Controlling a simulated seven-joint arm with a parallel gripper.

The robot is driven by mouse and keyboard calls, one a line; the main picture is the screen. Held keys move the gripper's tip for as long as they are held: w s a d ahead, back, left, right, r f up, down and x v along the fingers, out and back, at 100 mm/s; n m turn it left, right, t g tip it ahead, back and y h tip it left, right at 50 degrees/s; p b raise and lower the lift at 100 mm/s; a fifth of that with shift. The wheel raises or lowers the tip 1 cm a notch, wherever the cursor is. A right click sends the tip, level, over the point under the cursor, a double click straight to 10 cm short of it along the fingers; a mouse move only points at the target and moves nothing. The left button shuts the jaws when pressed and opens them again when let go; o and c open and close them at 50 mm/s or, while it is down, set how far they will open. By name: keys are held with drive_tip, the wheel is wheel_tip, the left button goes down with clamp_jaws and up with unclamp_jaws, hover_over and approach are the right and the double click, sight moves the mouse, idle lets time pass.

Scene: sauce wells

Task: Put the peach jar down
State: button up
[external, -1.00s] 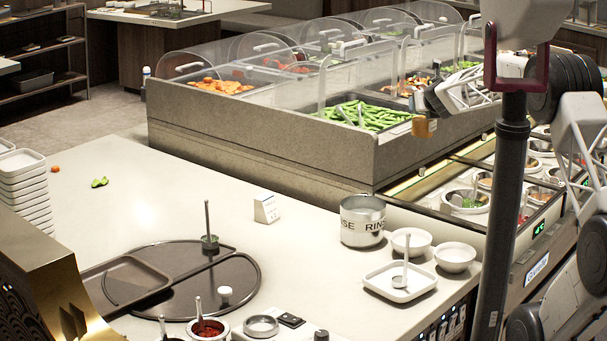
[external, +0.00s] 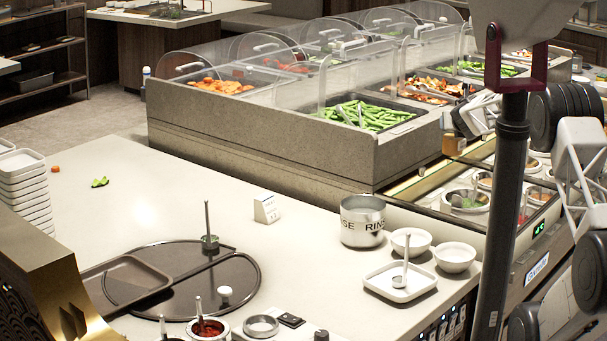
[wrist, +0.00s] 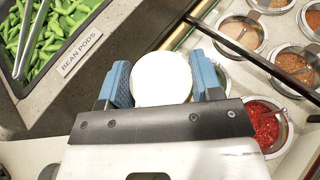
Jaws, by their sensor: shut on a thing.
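The peach jar (wrist: 161,78) shows from above as a round white top between the two blue fingers of my gripper (wrist: 160,86) in the wrist view. The fingers press on both its sides. In the external view my gripper (external: 459,123) is over the near edge of the sauce wells, and the jar (external: 452,145) is a small amber shape beneath it, beside the corner of the grey buffet counter. I cannot tell whether the jar's bottom touches the surface below.
Sauce wells (wrist: 240,33) with spoons lie to the right, including a red sauce (wrist: 265,122). A bin of green bean pods (wrist: 42,38) with tongs is at the left. A steel rinse pot (external: 362,221) and white bowls stand on the front counter.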

drive_tip(key=shift+a, duration=0.1)
drive_tip(key=s+a+r+n+y, duration=0.1)
drive_tip(key=a+r, duration=0.2)
drive_tip(key=a, duration=0.7)
drive_tip(key=s+a+r+n+y, duration=0.1)
drive_tip(key=a+r, duration=0.2)
drive_tip(key=a, duration=0.8)
drive_tip(key=s+a+r+n+y, duration=0.1)
drive_tip(key=a+r, duration=0.2)
drive_tip(key=a, duration=0.7)
drive_tip(key=s+a+f, duration=0.7)
drive_tip(key=s+a, duration=0.3)
drive_tip(key=a, duration=0.4)
drive_tip(key=s+a+f+n+y, duration=0.1)
drive_tip(key=s+a+f, duration=0.5)
drive_tip(key=s+a, duration=0.4)
drive_tip(key=s+a+f+g+y, duration=0.1)
drive_tip(key=s+a+f, duration=0.6)
drive_tip(key=a, duration=1.1)
drive_tip(key=shift+s+f+n, duration=0.3)
drive_tip(key=shift+s+n, duration=0.1)
drive_tip(key=shift+s, duration=1.2)
drive_tip(key=shift+a, duration=0.2)
